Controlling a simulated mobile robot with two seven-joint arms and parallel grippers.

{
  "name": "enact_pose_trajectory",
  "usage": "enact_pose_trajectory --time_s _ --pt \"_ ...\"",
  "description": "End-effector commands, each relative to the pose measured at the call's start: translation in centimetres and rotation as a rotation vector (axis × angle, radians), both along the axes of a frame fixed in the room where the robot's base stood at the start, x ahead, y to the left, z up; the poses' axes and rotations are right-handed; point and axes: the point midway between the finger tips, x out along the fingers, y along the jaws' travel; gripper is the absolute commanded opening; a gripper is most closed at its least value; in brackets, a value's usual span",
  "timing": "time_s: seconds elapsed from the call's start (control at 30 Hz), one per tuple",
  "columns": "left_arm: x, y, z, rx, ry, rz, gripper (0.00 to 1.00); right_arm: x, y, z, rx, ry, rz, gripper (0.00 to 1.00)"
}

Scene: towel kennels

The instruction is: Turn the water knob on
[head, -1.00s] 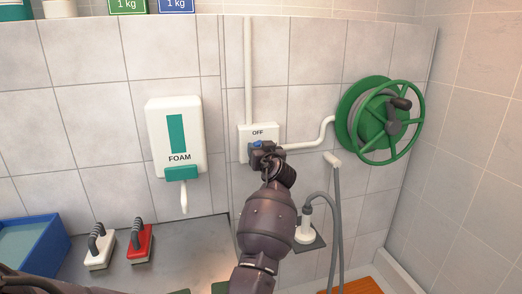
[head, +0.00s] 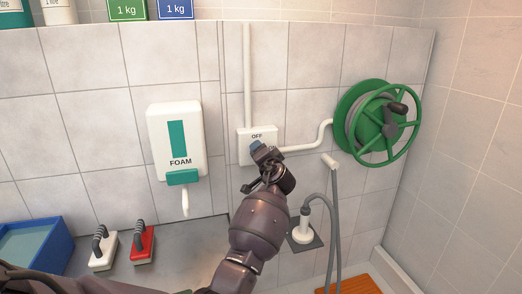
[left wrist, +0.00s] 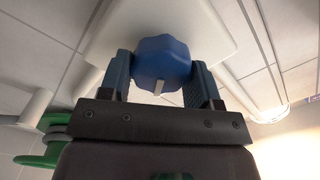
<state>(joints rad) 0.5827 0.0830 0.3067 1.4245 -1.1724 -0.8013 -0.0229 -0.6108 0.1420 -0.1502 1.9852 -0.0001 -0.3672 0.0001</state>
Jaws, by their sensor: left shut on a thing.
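The blue water knob (head: 256,145) sits on a white box (head: 244,152) on the tiled wall, just under the label OFF. My left gripper (head: 262,151) is at the knob and hides part of it in the head view. In the left wrist view the lobed blue knob (left wrist: 163,60) lies between the two fingers of my left gripper (left wrist: 164,80), which is shut on it. A short white pointer mark on the knob shows there, directed towards my palm. My right gripper is not in view.
A white pipe links the box to a green hose reel (head: 384,124) on the right. A foam dispenser (head: 178,142) hangs left of the box. A grey hose and its white nozzle (head: 303,222) hang below. Red (head: 143,242) and white (head: 103,248) brushes lie on the counter.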

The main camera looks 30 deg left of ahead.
Motion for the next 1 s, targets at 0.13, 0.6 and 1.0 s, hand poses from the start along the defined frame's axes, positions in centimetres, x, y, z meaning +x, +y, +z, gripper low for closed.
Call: enact_pose_trajectory --time_s 0.13,0.6,1.0 --pt "0.0 0.0 0.2 0.092 0.107 0.0 0.33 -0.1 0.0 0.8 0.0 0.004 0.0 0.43" --pt "0.1 -0.1 -0.1 0.32 0.371 0.0 0.33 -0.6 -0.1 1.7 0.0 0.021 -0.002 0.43" --pt "0.1 -0.1 -0.2 0.389 0.451 -0.001 0.34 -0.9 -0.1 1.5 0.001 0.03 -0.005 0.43"
